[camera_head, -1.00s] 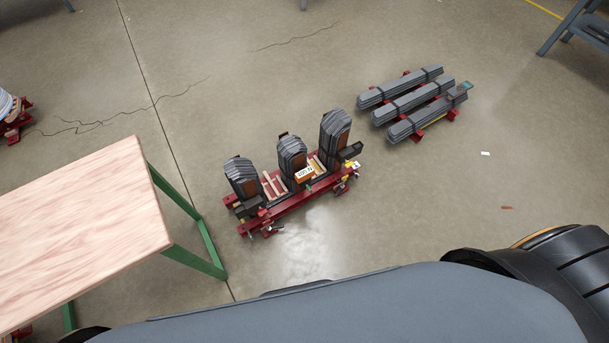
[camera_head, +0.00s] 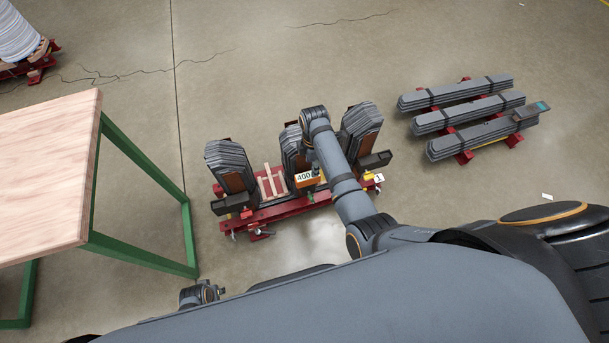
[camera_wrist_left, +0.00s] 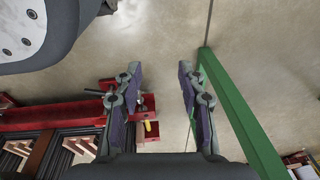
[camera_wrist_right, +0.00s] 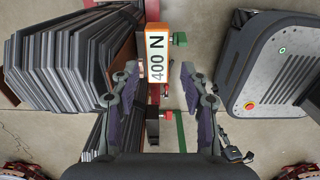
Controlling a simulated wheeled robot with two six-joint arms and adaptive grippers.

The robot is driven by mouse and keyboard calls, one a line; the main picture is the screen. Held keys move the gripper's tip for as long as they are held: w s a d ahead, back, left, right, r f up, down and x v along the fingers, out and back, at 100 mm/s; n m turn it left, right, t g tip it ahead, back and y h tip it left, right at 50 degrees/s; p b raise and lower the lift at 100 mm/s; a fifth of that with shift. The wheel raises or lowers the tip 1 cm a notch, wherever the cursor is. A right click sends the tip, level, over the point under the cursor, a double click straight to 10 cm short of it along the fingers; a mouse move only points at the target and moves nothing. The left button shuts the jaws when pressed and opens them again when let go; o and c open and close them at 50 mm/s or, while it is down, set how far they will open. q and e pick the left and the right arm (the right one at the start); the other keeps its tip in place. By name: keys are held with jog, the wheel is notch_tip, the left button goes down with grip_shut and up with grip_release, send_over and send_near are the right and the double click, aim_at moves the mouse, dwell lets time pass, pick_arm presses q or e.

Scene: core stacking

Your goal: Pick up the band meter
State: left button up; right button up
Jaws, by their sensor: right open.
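An orange meter with a white "400 N" label (camera_head: 308,178) sits at the front of the middle dark laminated stack on the red rack. In the right wrist view the orange meter (camera_wrist_right: 158,45) lies just beyond and between the fingertips, upright in the picture. My right gripper (camera_wrist_right: 159,72) is open and empty, its fingers apart from the meter. In the head view my right arm reaches over the rack and hides part of the middle stack. My left gripper (camera_wrist_left: 159,70) is open and empty, above the floor between the red rack's end and a green table leg.
The red rack (camera_head: 270,215) holds tall dark stacks. A wooden table with green legs (camera_head: 50,180) stands at left. Bound grey bars (camera_head: 465,92) lie on red supports at right, with a small blue-screened device (camera_head: 531,110) on them. Floor between is clear.

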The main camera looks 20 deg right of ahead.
aim_at(308, 175)
jog(key=shift+w+a+r, duration=0.1)
jog(key=shift+w+r, duration=0.05)
jog(key=shift+r, duration=0.2)
notch_tip(308, 175, down, 5)
jog(key=shift+r+b, duration=0.1)
jog(key=shift+b, duration=0.8)
jog(key=shift+f, duration=0.2)
jog(key=shift+a+f, duration=0.15)
jog(key=shift+f, duration=0.2)
jog(key=f+b, duration=0.2)
jog(key=f, duration=0.1)
jog(key=f+b, duration=0.1)
jog(key=shift+a+f, duration=0.2)
jog(key=shift+a, duration=0.2)
pick_arm(q)
jog(key=w+d+r, duration=0.2)
jog(key=r, duration=0.5)
jog(key=w+d+r, duration=0.1)
jog(key=w+r, duration=0.1)
jog(key=r, duration=0.4)
jog(key=shift+w+d+r+h, duration=0.35)
jog(key=shift+w+h, duration=0.05)
jog(key=shift+r, duration=0.15)
pick_arm(e)
jog(key=shift+f, duration=0.25)
